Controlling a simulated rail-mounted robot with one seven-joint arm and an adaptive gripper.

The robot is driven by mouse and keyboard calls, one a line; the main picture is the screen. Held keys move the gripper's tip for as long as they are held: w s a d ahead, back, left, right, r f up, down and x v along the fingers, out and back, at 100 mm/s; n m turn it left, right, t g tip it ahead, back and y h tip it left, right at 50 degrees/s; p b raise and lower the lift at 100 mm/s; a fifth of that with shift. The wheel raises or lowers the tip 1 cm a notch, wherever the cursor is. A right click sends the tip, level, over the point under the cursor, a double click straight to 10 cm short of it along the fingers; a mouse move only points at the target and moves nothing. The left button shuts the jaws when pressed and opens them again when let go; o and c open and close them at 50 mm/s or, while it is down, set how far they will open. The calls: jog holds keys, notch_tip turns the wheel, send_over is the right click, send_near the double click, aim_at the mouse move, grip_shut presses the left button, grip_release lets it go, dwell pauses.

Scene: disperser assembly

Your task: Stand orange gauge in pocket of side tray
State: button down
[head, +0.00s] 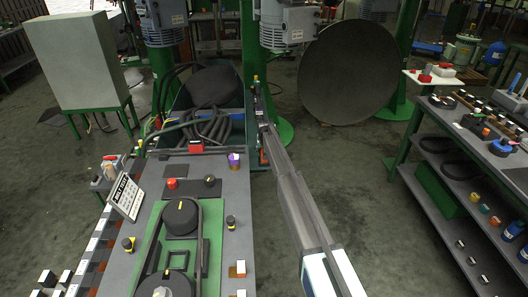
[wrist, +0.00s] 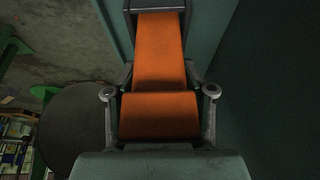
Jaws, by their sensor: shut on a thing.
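The orange gauge (wrist: 159,48) is a flat orange piece in the middle of the wrist view, with a broad lower face and a narrower strip running up. My gripper (wrist: 160,80) is shut on it, with one grey finger on each side. The strip's upper end meets a grey edge (wrist: 158,4) at the top of the picture; I cannot tell whether this is a pocket of the side tray.
A dark green bin (head: 232,80) with coiled hoses stands behind the grey bench (head: 222,172). A large dark disc (head: 348,70) is at the back right and also shows in the wrist view (wrist: 76,130). Open floor (head: 375,215) lies right of my arm.

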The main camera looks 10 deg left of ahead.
jog(key=shift+r, duration=0.1)
jog(key=shift+c, duration=1.6)
grip_release()
jog(key=a+v, duration=0.1)
jog(key=v, duration=1)
jog(key=shift+s+d+r, duration=0.2)
jog(key=shift+d+r, duration=0.2)
jog(key=shift+d, duration=0.1)
